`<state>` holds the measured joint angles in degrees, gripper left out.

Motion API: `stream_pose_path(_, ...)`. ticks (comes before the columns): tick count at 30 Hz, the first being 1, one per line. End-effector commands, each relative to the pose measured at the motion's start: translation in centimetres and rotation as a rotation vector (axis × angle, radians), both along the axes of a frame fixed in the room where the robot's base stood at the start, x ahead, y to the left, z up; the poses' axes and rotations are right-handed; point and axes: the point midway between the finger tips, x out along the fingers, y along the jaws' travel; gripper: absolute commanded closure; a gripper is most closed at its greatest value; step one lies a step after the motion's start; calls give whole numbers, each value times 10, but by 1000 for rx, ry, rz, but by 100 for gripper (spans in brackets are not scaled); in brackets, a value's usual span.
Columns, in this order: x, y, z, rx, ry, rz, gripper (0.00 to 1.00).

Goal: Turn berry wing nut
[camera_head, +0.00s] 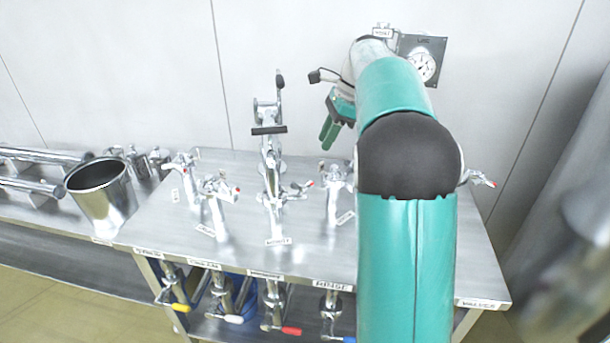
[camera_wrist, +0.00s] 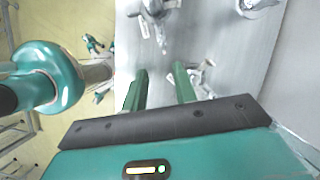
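Several chrome fittings with small handles stand on the steel bench, some with red tips. One is the left fitting (camera_head: 217,190), one the tall middle fitting (camera_head: 270,165), and one a fitting (camera_head: 334,185) beside my arm. Their labels are too small to read surely, so I cannot tell which is the berry wing nut. My gripper (camera_head: 331,131) hangs above the back of the bench, apart from the fittings. In the wrist view its two green fingers (camera_wrist: 160,84) are spread with nothing held between them. A chrome fitting (camera_wrist: 200,78) shows just beyond the right finger.
The steel bench (camera_head: 160,222) has labelled valves with yellow, white, red and blue handles under its front edge. A steel pot (camera_head: 102,195) stands at left. A gauge (camera_head: 422,66) is on the back wall. My arm hides the bench's right part.

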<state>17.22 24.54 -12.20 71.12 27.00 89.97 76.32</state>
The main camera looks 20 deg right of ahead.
Motion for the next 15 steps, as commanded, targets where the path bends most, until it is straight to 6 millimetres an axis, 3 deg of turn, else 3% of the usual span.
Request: stream_pose_path(15,11,38,-90,3,5,5,72)
